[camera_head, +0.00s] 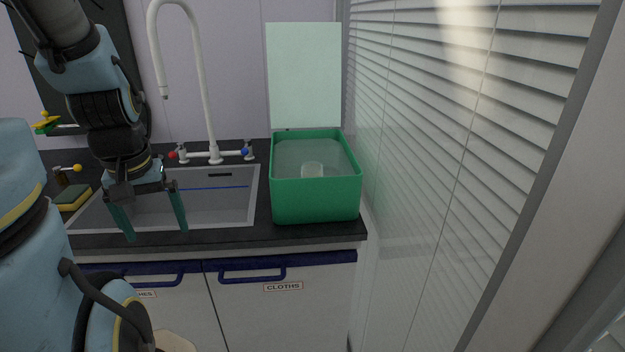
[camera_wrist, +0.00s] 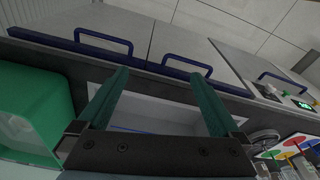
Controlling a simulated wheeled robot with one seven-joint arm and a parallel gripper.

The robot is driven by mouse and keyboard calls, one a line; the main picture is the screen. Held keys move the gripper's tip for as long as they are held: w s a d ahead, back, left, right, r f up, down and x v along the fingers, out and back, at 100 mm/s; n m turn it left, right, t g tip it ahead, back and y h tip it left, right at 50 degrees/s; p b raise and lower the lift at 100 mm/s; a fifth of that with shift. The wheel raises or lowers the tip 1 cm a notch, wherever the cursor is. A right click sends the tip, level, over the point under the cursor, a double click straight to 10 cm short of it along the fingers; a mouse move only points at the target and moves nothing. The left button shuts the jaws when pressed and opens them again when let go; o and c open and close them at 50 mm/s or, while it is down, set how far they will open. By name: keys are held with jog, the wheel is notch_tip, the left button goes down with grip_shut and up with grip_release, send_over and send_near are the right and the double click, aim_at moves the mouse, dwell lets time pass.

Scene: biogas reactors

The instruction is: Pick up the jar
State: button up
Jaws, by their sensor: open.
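A small whitish, translucent jar (camera_head: 312,170) stands inside the open green box (camera_head: 315,202) on the counter, to the right of the sink. The box walls hide its lower part. In the wrist view the green box (camera_wrist: 38,95) is at the left edge, with a pale shape inside it that may be the jar (camera_wrist: 15,130). My gripper (camera_head: 157,233) is open and empty, pointing down over the front of the sink, well to the left of the box. Its two green fingers (camera_wrist: 160,76) are spread apart in the wrist view.
The box's pale lid (camera_head: 304,75) stands upright behind it. A tall white faucet (camera_head: 208,100) rises behind the sink (camera_head: 225,205), between gripper and box. A blinds-covered wall (camera_head: 420,170) closes in at the right. A sponge (camera_head: 72,198) lies left of the sink.

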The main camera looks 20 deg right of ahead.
jog(key=w+d+r+m+p, duration=0.1)
jog(key=w+d+m, duration=0.1)
jog(key=w+d, duration=0.55)
jog(key=w+d+r+m+g+p, duration=0.15)
jog(key=w+d, duration=0.25)
jog(key=d, duration=0.7)
jog(key=w+d+r+m, duration=0.1)
jog(key=w+d+m, duration=0.1)
jog(key=w+d, duration=0.6)
jog(key=s+d+f+m, duration=0.1)
jog(key=d+f, duration=0.1)
jog(key=d, duration=0.9)
jog(key=shift+s+d+f+p, duration=0.1)
jog(key=shift+f+p, duration=1)
jog(key=shift+f, duration=1.5)
jog(key=shift+s+d+f+p, duration=0.1)
jog(key=shift+f+p, duration=0.95)
jog(key=shift+f, duration=1.5)
jog(key=shift+w, duration=0.1)
grip_shut()
